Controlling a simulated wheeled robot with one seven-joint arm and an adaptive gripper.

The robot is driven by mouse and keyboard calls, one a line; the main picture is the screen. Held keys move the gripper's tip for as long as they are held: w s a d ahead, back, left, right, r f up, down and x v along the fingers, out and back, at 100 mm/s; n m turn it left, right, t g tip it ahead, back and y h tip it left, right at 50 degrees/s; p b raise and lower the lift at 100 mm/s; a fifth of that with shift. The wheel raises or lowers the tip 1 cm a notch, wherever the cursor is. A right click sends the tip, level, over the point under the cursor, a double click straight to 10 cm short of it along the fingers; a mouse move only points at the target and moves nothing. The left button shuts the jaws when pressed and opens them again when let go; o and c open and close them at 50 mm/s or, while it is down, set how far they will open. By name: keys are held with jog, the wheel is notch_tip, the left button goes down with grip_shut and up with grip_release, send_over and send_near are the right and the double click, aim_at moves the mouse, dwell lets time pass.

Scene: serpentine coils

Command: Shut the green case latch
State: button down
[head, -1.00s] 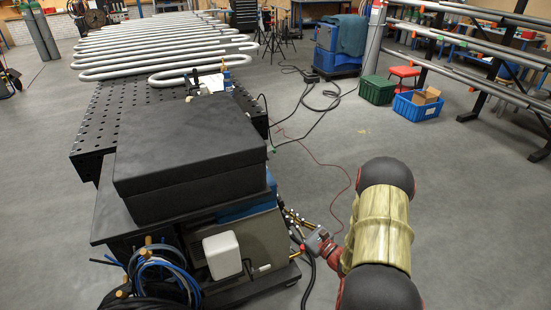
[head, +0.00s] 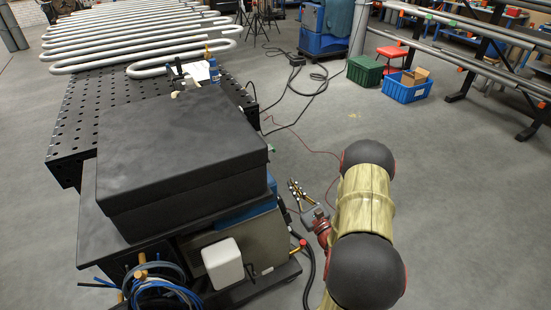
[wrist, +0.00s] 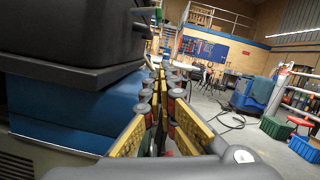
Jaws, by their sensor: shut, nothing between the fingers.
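The large dark case (head: 180,145) sits on a cart with its lid down. A small green piece, which looks like the latch (head: 270,148), sticks out at its right side. In the wrist view the case (wrist: 75,28) fills the upper left, and the green latch (wrist: 159,15) shows at its right edge. I cannot tell the latch's exact position. My gripper (head: 296,188) is right of the case and lower in the head picture than the latch. In the wrist view my gripper (wrist: 162,68) points forward, shut and empty, apart from the latch.
A blue unit (wrist: 60,112) lies under the case, close left of my fingers. A white box (head: 223,263) is on the cart's front. A perforated table (head: 85,110) stands behind. Cables cross the floor, which is otherwise open to the right, before a blue crate (head: 407,92).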

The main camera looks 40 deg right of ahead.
jog(key=shift+w, duration=0.1)
jog(key=w+r+b, duration=0.1)
jog(key=w+r, duration=0.5)
jog(key=w, duration=0.3)
jog(key=shift+w+d+b, duration=0.3)
jog(key=shift+b, duration=0.1)
jog(key=shift+r, duration=0.1)
jog(key=shift+d, duration=0.1)
jog(key=shift+d+r+n, duration=0.1)
jog(key=shift+r+n, duration=0.2)
jog(key=shift+n, duration=0.4)
